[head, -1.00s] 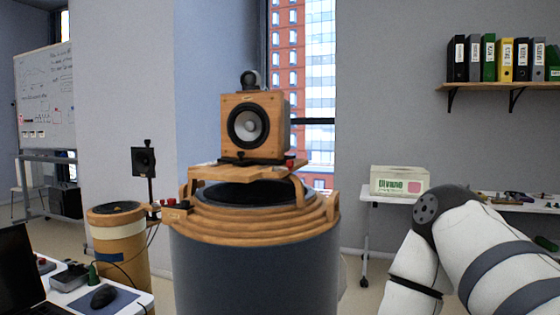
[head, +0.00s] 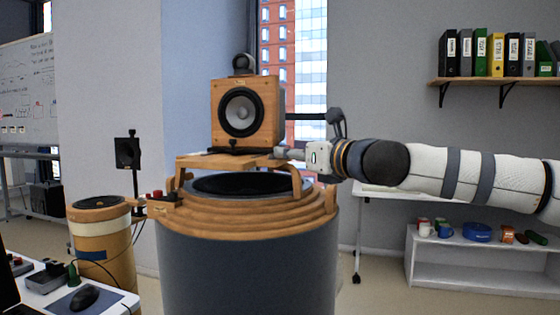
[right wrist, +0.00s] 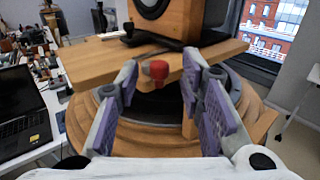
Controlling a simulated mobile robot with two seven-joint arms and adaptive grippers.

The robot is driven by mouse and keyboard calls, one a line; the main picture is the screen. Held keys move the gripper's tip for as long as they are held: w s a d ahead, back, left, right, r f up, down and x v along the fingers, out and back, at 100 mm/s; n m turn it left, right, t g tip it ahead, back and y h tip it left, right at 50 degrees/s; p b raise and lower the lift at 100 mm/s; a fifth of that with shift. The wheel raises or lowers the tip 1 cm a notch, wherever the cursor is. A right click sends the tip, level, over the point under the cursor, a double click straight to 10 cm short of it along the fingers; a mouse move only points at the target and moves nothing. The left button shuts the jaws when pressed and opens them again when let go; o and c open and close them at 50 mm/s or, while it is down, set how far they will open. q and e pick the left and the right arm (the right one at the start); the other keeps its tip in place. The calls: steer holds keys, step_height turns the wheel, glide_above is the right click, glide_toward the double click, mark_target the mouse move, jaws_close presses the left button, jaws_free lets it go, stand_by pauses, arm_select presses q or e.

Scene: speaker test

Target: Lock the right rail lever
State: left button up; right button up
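The wooden speaker (head: 262,105) stands on a wooden platform (head: 205,161) above a ringed round pedestal. In the right wrist view, a red knob (right wrist: 155,70) sits at the near edge of the platform (right wrist: 95,65); it appears to be the right rail lever. My right gripper (head: 290,154) reaches in from the right at the platform's right end and hides that knob in the head view. In the right wrist view, the purple-padded fingers of this gripper (right wrist: 161,80) are apart, with the knob showing between their tips. I cannot tell whether they touch it. My left gripper is not in view.
A red-topped part (head: 157,194) sticks out at the left of the pedestal rings (head: 250,223). A cork-coloured cylinder (head: 105,240) stands further left, beside a desk with a mouse (head: 84,298). A white shelf (head: 480,276) stands at the right.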

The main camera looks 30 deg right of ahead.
steer(key=shift+w, duration=1.05)
steer(key=shift+w+a+r, duration=0.1)
steer(key=shift+w+r, duration=0.05)
steer(key=shift+r, duration=0.1)
jaws_close()
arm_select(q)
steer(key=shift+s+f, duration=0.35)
